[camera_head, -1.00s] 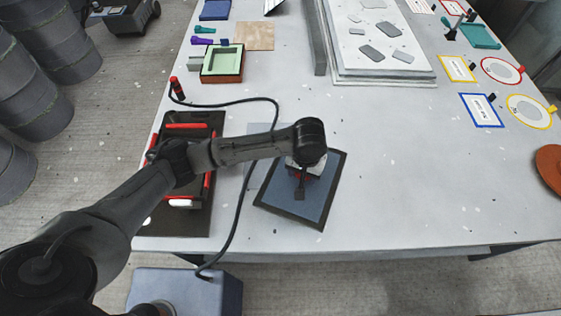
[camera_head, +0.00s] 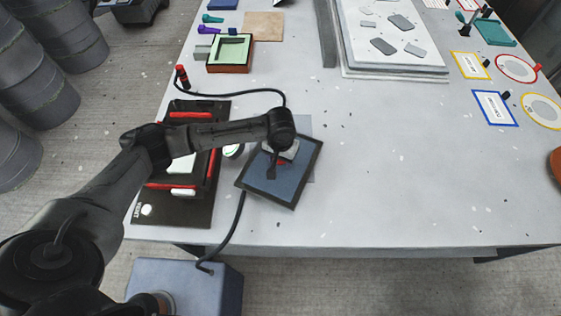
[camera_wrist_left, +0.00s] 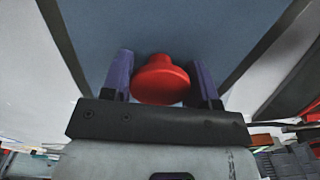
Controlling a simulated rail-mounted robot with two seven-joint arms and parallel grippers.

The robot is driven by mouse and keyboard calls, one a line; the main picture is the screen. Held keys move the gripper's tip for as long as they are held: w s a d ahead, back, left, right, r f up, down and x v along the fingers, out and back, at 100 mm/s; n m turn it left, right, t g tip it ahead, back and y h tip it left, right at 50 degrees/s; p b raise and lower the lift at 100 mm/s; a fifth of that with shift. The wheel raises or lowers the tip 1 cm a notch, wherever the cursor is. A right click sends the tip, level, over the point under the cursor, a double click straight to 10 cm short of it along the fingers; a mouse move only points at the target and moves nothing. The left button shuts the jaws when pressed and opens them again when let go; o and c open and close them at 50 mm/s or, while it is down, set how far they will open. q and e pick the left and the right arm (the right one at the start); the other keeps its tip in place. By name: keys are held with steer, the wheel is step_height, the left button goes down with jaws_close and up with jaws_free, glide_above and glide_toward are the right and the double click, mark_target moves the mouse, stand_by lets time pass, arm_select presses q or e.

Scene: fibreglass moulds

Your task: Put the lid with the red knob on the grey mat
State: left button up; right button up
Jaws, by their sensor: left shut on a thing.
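The lid (camera_head: 296,183) is a blue-grey square panel with a dark border. Its red knob (camera_wrist_left: 158,80) sits between the two fingers of my left gripper (camera_head: 273,166) in the left wrist view. My left gripper is shut on this knob. The lid looks tilted and turned against the table edges. The gap between lid and mat cannot be judged. My right gripper is not in view.
A black cable (camera_head: 233,227) runs nearby. A green-lined mould (camera_head: 230,50) and a white board (camera_head: 395,65) lie farther back. The table's right middle is clear.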

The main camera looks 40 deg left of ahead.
arm_select(q)
step_height(320, 180, down, 2)
steer(key=shift+f, duration=0.1)
steer(key=o, duration=1.2)
steer(key=shift+f, duration=0.15)
